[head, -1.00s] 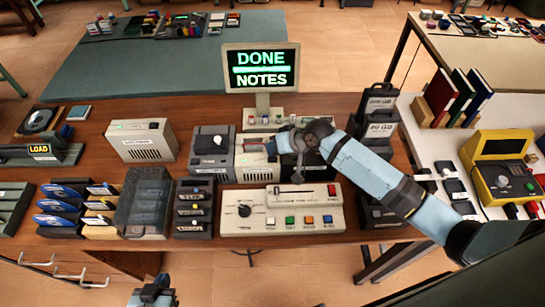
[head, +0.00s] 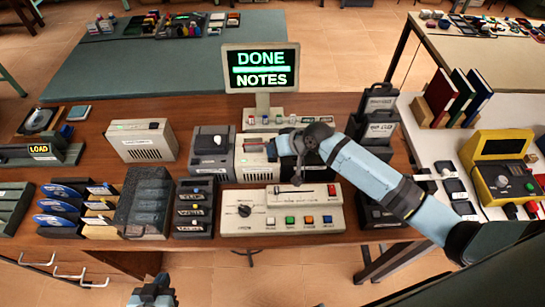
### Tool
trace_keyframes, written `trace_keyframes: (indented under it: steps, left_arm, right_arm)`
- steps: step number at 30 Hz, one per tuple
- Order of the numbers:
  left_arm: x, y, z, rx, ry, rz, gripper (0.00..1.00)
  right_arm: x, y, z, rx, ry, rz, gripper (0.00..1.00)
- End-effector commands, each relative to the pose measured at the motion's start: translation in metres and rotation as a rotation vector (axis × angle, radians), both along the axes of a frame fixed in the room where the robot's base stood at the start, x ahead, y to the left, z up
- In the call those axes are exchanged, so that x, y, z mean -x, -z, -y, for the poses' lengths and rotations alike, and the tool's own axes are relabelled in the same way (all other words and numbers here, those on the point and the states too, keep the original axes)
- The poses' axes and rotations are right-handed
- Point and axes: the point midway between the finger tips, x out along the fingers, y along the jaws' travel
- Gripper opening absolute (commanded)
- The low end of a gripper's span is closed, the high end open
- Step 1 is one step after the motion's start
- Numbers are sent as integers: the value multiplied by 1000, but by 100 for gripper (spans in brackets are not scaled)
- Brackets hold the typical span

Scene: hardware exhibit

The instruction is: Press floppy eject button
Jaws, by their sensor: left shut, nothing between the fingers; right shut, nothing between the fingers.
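A beige floppy drive (head: 252,168) stands in the middle of the wooden table, below a monitor (head: 261,69) reading "DONE" and "NOTES". My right gripper (head: 273,150) reaches in from the right, shut and empty, with its tip at the drive's upper right. A reddish strip shows on the drive beside the tip. I cannot tell whether the tip touches the eject button, as the gripper hides that spot. My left gripper (head: 152,292) is low at the bottom edge, in front of the table, shut and empty.
A control panel (head: 279,212) with coloured buttons lies in front of the drive. A dark-topped device (head: 211,150) stands close on its left, and a dark unit sits under my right gripper. A yellow device (head: 500,165) is at right.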

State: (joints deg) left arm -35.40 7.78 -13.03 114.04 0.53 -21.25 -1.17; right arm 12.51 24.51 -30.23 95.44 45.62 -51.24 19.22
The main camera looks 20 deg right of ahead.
Motion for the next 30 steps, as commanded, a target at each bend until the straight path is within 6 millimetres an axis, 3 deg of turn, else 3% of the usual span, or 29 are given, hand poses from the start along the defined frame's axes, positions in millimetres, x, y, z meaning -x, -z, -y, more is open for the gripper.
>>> trace_keyframes:
  steps: [30]
  left_arm:
    - [0, 1, 0, 0, 0, -1, 0]
  right_arm:
    - [0, 7, 0, 0, -1, -1, 0]
